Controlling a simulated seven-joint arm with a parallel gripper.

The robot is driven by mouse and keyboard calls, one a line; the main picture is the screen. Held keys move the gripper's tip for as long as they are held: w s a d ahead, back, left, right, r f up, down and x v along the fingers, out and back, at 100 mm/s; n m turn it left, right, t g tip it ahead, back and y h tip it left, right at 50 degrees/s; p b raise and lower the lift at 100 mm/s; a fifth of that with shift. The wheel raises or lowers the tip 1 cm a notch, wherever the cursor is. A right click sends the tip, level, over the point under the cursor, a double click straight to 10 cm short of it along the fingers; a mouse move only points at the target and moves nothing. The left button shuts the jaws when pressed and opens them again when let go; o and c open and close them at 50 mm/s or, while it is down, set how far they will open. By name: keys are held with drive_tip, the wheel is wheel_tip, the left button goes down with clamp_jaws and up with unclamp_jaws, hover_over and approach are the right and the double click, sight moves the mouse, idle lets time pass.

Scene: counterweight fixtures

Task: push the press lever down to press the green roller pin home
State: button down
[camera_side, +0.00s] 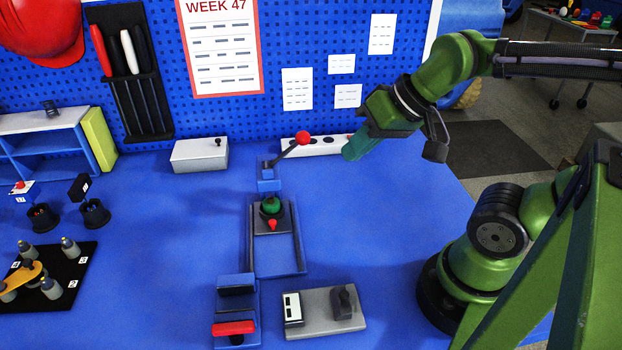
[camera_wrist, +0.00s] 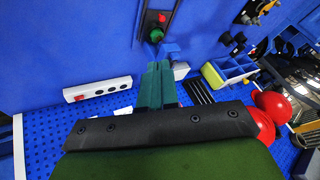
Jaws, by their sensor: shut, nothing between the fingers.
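The press lever (camera_side: 288,152) is a dark rod raised at a slant from a blue bracket (camera_side: 267,180), with a red ball knob (camera_side: 303,138) at its upper right end. The green roller pin (camera_side: 270,205) sits in a dark block in front of the bracket; it also shows in the wrist view (camera_wrist: 154,29), near the top. A red pointed piece (camera_side: 272,224) is beside it. My gripper (camera_side: 352,152) is shut and empty, in the air to the right of the knob and apart from it. Its fingers (camera_wrist: 156,85) show together in the wrist view, where I cannot make out the knob.
A white socket strip (camera_side: 325,145) lies behind the lever, against the pegboard. A grey box (camera_side: 200,155) stands to the left. A grey fixture (camera_side: 325,312) and a blue stand with a red handle (camera_side: 234,328) are in front. The table right of the rails is clear.

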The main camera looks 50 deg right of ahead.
drive_tip(key=shift+s+r, duration=0.1)
drive_tip(key=shift+r, duration=0.3)
drive_tip(key=shift+a, duration=0.1)
drive_tip(key=w+d+r+m+g+h, duration=0.1)
drive_tip(key=w+r+m+g+h, duration=0.15)
drive_tip(key=w, duration=0.55)
drive_tip(key=w+d+r+m+g+h, duration=0.1)
drive_tip(key=w+r+m+g+h, duration=0.1)
drive_tip(key=w+m+g, duration=0.35)
drive_tip(key=w+a+r+m+g+h, duration=0.1)
drive_tip(key=w+a+r+m, duration=0.2)
drive_tip(key=m, duration=1.1)
wheel_tip(320, 180, up, 3)
drive_tip(key=shift+w+a+r+m, duration=0.1)
drive_tip(key=shift+w+a+m, duration=0.2)
drive_tip(key=shift+w, duration=0.55)
